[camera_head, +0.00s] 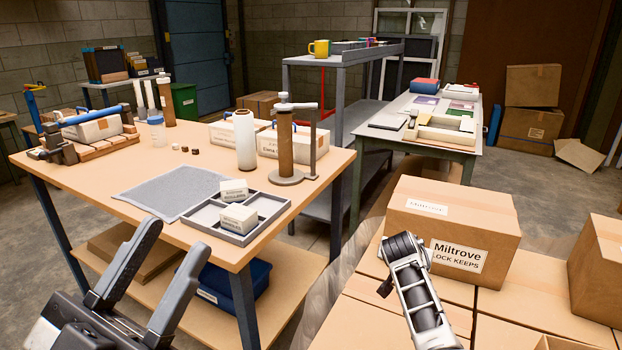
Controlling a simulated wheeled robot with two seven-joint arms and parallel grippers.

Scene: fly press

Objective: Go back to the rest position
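My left gripper (153,278) is at the lower left, in front of the wooden workbench (95,185). Its two dark fingers are spread apart with nothing between them. A black and silver part (410,280) stands up at the lower right, in front of a labelled carton. It looks like part of my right arm seen end-on, but no pair of fingers can be made out. On the bench, a grey divided tray (258,226) holds two small white boxes, beside a grey mat (172,190). A brown column with a lever (285,145) stands behind the tray.
A white bottle (245,140), cartons and a black clamp with a blue bar (85,117) crowd the bench's back and left. Cartons (455,225) fill the lower right. A green table (470,145) and a grey shelf (345,60) stand behind. Floor shows between bench and cartons.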

